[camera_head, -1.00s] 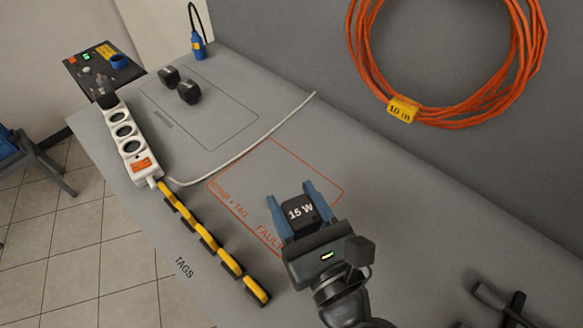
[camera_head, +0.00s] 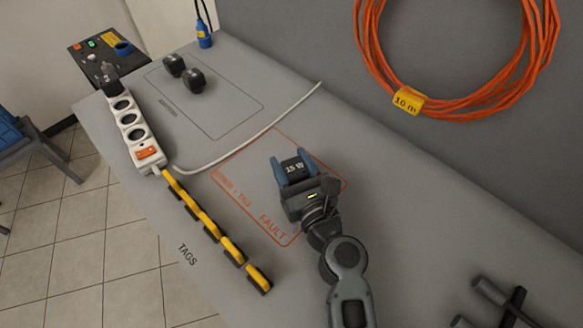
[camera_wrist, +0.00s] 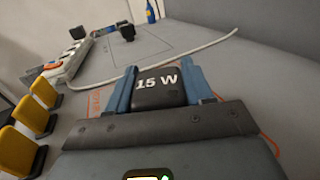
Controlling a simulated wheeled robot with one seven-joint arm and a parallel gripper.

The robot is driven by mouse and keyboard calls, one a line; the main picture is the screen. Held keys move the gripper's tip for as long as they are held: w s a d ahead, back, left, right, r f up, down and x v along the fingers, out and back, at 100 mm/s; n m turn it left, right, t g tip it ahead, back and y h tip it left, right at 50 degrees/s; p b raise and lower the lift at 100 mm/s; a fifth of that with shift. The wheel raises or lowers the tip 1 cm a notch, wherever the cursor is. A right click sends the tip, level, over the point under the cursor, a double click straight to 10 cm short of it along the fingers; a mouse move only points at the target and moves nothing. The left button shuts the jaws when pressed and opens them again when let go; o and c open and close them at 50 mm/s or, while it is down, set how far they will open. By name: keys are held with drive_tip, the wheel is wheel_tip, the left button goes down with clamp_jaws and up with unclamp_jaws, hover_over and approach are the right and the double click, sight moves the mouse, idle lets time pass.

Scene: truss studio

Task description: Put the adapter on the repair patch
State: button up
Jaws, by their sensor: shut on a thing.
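The black adapter (camera_head: 293,167), marked "15 W", is between the blue fingers of my gripper (camera_head: 292,166), which is shut on it. It also shows in the wrist view (camera_wrist: 160,88), with a finger on each side. The repair patch is the red-outlined area (camera_head: 262,222) on the grey bench, lettered "REPAIR • TAG" and "FAULT". In the head view my gripper and the adapter are over the right part of this outline. They hide part of it. I cannot tell whether the adapter touches the bench.
A white power strip (camera_head: 132,127) stands at the left, its white cable (camera_head: 260,133) crossing behind the patch. Yellow tags (camera_head: 205,222) line the front edge. Two black adapters (camera_head: 193,81) lie in a grey outline. An orange cable coil (camera_head: 455,65) hangs on the wall.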

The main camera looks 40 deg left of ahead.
sight(291, 178)
wheel_tip(291, 178, down, 2)
drive_tip(key=shift+f+b, duration=0.1)
drive_tip(key=shift+b, duration=0.4)
drive_tip(key=shift+s+d+f+b, duration=0.1)
drive_tip(key=shift+f+b, duration=0.6)
drive_tip(key=o, duration=1.1)
drive_tip(key=shift+s+f, duration=0.1)
drive_tip(key=shift+f, duration=0.05)
drive_tip(key=shift+r+p, duration=0.75)
drive_tip(key=shift+p, duration=0.15)
drive_tip(key=v, duration=0.6)
drive_tip(key=shift+d+f, duration=0.1)
drive_tip(key=shift+d, duration=0.2)
drive_tip(key=shift+s+d, duration=0.2)
drive_tip(key=shift+d, duration=0.15)
